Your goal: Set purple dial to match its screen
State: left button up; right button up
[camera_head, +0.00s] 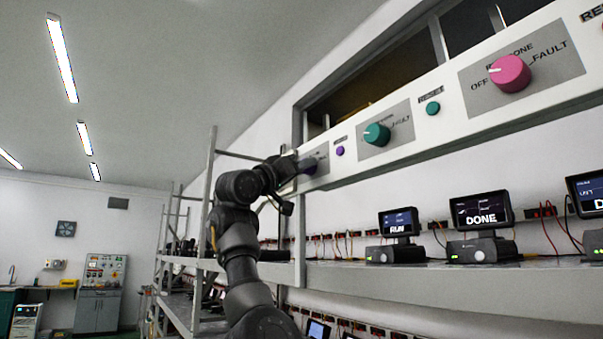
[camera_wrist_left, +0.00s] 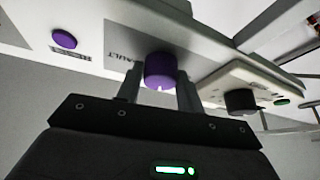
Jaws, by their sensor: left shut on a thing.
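The purple dial (camera_wrist_left: 160,68) sits on a grey label plate between the fingers of my left gripper (camera_wrist_left: 159,88) in the left wrist view. The gripper is shut on it. A white pointer mark shows at the dial's lower edge there, and the word FAULT stands to its left. In the head view my left gripper (camera_head: 302,167) reaches the panel and mostly hides the dial (camera_head: 310,169). Screens stand on the shelf below: one reads RUN (camera_head: 400,222), another DONE (camera_head: 481,209). I cannot tell which belongs to the purple dial. My right gripper is not in view.
A teal dial (camera_head: 376,134) and a pink dial (camera_head: 510,73) are farther right on the white panel (camera_head: 435,135). A black dial (camera_wrist_left: 240,100) is right of the gripper in the wrist view.

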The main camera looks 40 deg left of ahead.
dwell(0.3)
pick_arm(q)
jog(key=o, duration=1)
jog(key=shift+a, duration=0.1)
jog(key=b+v, duration=0.8)
jog(key=v, duration=0.3)
jog(key=shift+a, duration=0.1)
